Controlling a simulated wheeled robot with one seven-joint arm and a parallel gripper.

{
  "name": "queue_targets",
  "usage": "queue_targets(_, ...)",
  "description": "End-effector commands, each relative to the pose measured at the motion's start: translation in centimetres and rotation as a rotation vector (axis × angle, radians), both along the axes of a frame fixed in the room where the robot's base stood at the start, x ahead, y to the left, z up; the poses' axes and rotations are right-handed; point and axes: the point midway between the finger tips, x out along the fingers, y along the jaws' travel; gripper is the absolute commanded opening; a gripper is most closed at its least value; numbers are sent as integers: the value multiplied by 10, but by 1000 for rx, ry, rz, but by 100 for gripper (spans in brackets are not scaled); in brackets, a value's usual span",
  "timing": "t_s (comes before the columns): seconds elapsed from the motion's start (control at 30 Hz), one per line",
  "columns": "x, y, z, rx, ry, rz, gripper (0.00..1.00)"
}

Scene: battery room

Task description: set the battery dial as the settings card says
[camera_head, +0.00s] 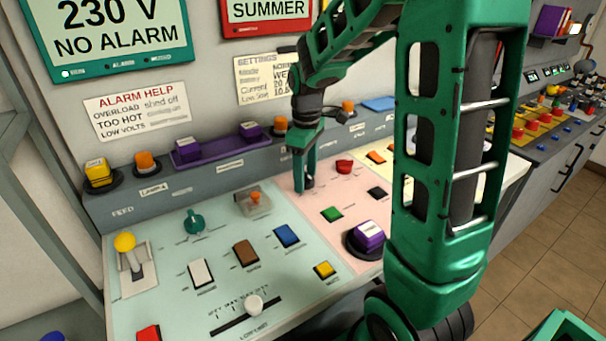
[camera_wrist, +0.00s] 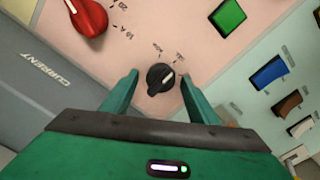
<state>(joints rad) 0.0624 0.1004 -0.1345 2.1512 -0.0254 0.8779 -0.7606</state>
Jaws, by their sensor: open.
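A black dial (camera_wrist: 159,80) with a white pointer mark sits on the pink panel, between the two fingers of my gripper (camera_wrist: 160,84) in the wrist view. The fingers are open, one on each side, and I cannot tell whether they touch it. The mark points up and right, toward one of two small labels too blurred to read. In the head view my gripper (camera_head: 305,180) points down at the pink panel and mostly hides this dial. The settings card (camera_head: 262,72) hangs on the wall. My arm covers its right part; "20" shows on the Current line, and the Battery line starts "WE".
A red dial (camera_head: 344,166) with amp labels, a green button (camera_head: 331,214) and a black button (camera_head: 377,192) are near my gripper. A purple knob (camera_head: 367,237) stands nearer the front. The raised back ledge (camera_head: 215,180) carries orange and purple parts.

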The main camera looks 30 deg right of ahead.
Motion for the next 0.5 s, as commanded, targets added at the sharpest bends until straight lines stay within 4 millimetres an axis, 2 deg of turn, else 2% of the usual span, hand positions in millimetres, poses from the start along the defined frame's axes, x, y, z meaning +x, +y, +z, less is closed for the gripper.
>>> queue_targets(0.1,0,0,0,0,0,0,54)
queue_targets(0.13,0,0,0,0,0,0,49)
queue_targets(0.2,0,0,0,0,0,0,33)
queue_targets(0.3,0,0,0,0,0,0,13)
queue_targets(0.5,0,0,0,-1,-1,-9,13)
